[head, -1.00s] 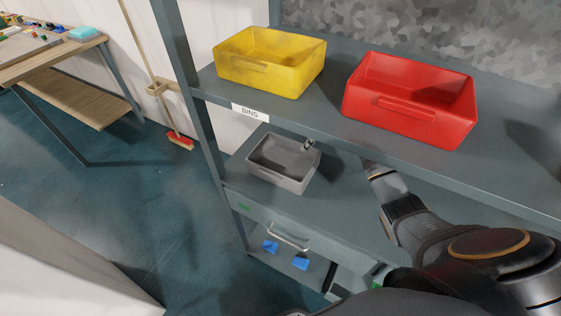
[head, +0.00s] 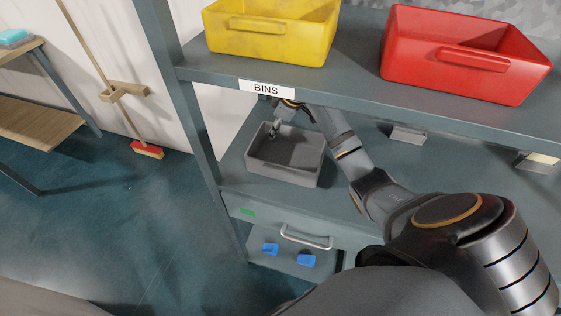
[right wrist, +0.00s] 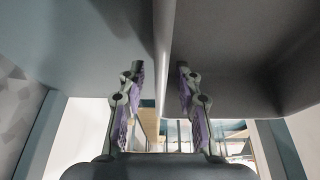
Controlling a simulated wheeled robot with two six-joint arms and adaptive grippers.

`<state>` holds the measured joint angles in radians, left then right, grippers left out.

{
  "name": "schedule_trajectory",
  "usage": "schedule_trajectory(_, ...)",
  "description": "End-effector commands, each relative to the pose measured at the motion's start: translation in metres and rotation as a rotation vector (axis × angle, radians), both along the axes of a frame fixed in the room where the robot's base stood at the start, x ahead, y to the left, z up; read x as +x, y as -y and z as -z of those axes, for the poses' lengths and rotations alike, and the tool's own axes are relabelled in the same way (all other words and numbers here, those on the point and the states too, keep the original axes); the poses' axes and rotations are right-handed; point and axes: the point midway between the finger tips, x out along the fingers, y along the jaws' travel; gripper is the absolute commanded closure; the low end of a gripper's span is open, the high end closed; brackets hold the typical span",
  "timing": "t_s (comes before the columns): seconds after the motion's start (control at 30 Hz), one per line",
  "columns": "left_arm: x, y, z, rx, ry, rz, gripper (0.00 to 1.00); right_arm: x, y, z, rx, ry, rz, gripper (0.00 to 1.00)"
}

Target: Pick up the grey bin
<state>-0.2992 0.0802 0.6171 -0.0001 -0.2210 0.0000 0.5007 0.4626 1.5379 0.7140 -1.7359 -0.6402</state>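The grey bin (head: 290,171) is an open box standing upright on the middle shelf, below the "BINS" label. My right gripper (head: 276,128) reaches under the upper shelf to the bin's back rim. One finger shows just inside the bin; the other is mostly hidden. In the right wrist view the right gripper (right wrist: 161,76) is open, with its two fingers on either side of the grey bin's wall (right wrist: 164,40). A gap shows between the fingers and the wall. My left gripper is in neither view.
A yellow bin (head: 268,42) and a red bin (head: 450,75) stand on the upper shelf (head: 360,98), close above my right arm. A drawer with a metal handle (head: 306,240) is below the grey bin. Floor at left is clear, with a broom (head: 147,150) against the wall.

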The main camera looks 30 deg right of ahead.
Motion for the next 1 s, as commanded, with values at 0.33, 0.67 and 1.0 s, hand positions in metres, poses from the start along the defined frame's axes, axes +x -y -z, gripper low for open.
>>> schedule_trajectory(0.33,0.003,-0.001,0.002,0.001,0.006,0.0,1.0,0.0,0.0,0.002,-0.001,0.001,-0.001,0.8)
schedule_trajectory(0.67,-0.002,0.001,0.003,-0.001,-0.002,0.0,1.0,0.0,0.0,0.002,0.0,0.0,-0.001,1.0)
schedule_trajectory(1.0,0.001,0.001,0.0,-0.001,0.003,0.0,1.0,0.0,0.0,-0.001,0.001,0.001,0.0,1.0)
